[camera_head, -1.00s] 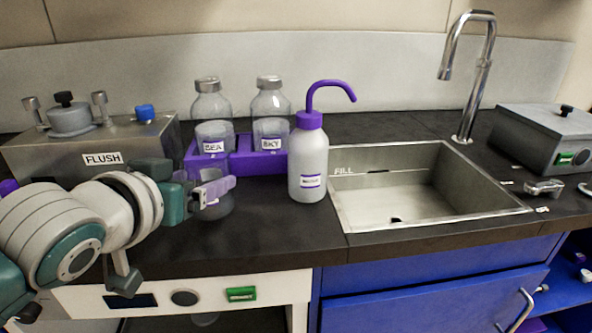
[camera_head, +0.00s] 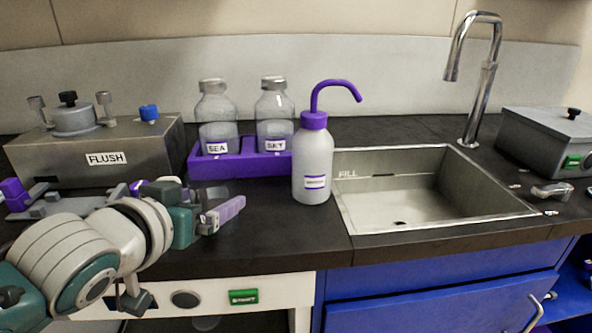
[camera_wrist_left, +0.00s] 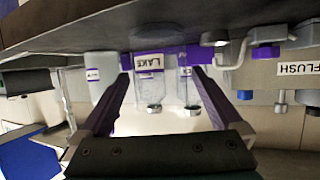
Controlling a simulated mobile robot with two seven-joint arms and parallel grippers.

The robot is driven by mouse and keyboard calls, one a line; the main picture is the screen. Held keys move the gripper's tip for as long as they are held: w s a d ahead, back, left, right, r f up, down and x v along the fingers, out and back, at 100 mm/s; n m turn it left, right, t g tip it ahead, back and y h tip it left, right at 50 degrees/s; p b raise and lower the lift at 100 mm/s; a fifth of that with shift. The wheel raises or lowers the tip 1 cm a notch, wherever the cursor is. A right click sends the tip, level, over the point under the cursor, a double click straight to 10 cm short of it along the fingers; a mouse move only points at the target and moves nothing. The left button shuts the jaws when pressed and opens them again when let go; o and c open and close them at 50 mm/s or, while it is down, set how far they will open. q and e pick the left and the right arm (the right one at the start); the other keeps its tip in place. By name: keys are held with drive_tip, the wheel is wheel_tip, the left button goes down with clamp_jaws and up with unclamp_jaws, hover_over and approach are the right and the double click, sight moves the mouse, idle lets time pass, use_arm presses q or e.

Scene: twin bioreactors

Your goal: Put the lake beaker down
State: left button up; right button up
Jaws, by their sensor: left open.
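The lake beaker (camera_wrist_left: 150,64) shows in the left wrist view, which is upside down. It is clear, has a white LAKE label, and stands in front of the purple rack, between the two finger lines. I cannot make it out clearly in the head view. My left gripper (camera_head: 212,205) is open, low over the dark counter in front of the rack. Its two fingers are spread wide in the wrist view, with gaps to both sides of the beaker. My right gripper is not in view.
The purple rack (camera_head: 240,168) holds the SEA (camera_head: 217,138) and SKY (camera_head: 275,136) glassware. A white wash bottle (camera_head: 312,165) stands to its right, beside the sink (camera_head: 400,228). The FLUSH unit (camera_head: 95,160) is at the left. The counter's front middle is clear.

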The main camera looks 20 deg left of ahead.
use_arm(q)
drive_tip(key=p+v, duration=0.2)
drive_tip(key=v, duration=1)
drive_tip(key=s+d+f+m+g+h, duration=0.3)
drive_tip(key=s+d+g, duration=0.5)
drive_tip(key=s, duration=0.4)
drive_tip(key=shift+d+f+m+g, duration=0.2)
drive_tip(key=shift+f+m+g, duration=0.5)
drive_tip(key=shift+f+m, duration=0.15)
